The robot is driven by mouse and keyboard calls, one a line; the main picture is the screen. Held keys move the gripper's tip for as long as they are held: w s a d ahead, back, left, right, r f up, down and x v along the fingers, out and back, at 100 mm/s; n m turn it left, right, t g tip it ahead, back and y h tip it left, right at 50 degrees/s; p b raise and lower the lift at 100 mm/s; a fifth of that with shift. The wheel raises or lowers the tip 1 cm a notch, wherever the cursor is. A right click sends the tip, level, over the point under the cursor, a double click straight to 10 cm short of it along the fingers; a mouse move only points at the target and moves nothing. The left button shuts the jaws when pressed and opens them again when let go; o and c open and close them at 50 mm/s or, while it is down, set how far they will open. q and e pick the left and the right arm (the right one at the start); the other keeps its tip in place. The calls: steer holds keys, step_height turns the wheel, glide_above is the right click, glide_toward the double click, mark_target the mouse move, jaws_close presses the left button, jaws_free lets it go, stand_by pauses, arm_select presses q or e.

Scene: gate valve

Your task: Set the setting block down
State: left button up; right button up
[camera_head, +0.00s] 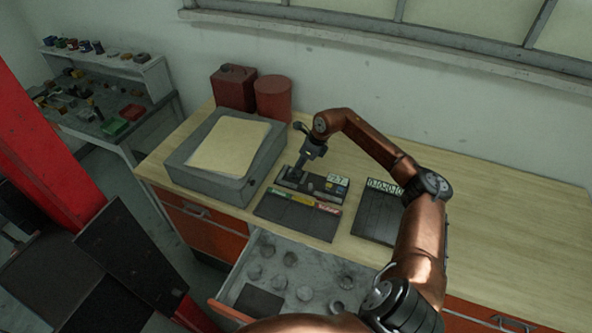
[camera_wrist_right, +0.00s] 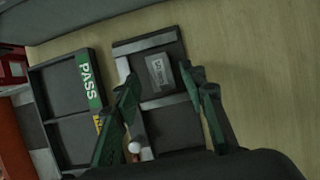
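A small grey block with printed lettering (camera_wrist_right: 159,74), which looks like the setting block, lies on a dark fixture with metal strips (camera_wrist_right: 148,46) in the right wrist view. My right gripper (camera_wrist_right: 162,76) points down over the fixture, with one green finger on each side of the block. The fingers are apart, and gaps show between them and the block. In the head view my right gripper (camera_head: 296,175) is at the left part of the fixture (camera_head: 322,188), which carries a pale "2.7" label; the block cannot be made out there. My left gripper is not in view.
A dark tray with coloured labels (camera_head: 296,218) lies in front of the fixture; its PASS label (camera_wrist_right: 88,78) shows in the wrist view. A dark board (camera_head: 372,215) lies to the right. A grey box (camera_head: 205,183) and red cans (camera_head: 273,98) stand left. An open drawer (camera_head: 305,262) juts out in front.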

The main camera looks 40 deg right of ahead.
steer(key=v, duration=1)
steer(key=shift+b, duration=0.4)
steer(key=shift+f, duration=0.1)
